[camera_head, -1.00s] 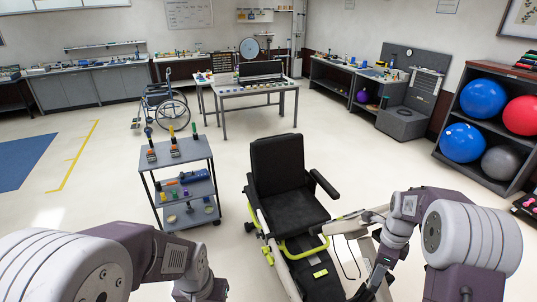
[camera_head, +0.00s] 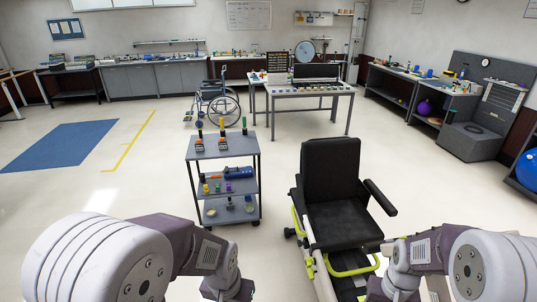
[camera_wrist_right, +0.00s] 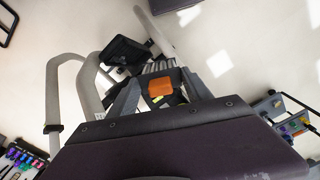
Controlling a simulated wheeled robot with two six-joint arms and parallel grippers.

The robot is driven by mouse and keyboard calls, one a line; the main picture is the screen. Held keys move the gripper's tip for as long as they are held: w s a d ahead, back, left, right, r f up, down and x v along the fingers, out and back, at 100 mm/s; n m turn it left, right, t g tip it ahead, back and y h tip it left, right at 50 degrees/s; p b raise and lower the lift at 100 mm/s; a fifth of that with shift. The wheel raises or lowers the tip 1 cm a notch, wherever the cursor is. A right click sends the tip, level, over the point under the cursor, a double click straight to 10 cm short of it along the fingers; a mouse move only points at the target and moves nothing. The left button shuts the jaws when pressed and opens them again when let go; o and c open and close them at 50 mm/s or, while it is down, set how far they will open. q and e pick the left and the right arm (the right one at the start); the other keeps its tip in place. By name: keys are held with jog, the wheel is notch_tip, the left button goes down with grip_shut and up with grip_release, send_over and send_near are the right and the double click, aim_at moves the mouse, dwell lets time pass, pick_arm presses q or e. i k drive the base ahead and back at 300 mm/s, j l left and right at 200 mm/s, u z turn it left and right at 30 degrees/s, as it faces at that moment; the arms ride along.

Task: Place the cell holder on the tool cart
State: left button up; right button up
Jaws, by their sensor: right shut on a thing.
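The tool cart (camera_head: 236,153) is a grey cart with three shelves, left of the stepper's seat in the head view. Its top bears several upright tools (camera_head: 222,138), with bare surface toward the front. My right gripper (camera_wrist_right: 160,87) is shut on a small orange block, seemingly the cell holder (camera_wrist_right: 162,86), in the right wrist view. The block is held above the floor, with the stepper's frame beyond it. In the head view only my right forearm and wrist show, at the bottom right. My left wrist shows at the bottom, with its jaws below the picture's edge.
The recumbent stepper with a black seat (camera_head: 334,205) and yellow-green levers (camera_head: 352,264) stands right of the cart, close to my right arm. A wheelchair (camera_head: 214,103) and a grey table (camera_head: 312,90) stand beyond. Open floor lies left of the cart.

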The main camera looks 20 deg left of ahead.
aim_at(246, 147)
jog(key=i+j+u, duration=0.4)
jog(key=i+j, duration=0.15)
jog(key=i, duration=0.6)
jog(key=i+j+u, duration=0.25)
jog(key=i+u, duration=0.2)
jog(key=i, duration=0.7)
jog(key=i+l+u, duration=0.2)
jog(key=i+u, duration=0.2)
jog(key=i, duration=0.75)
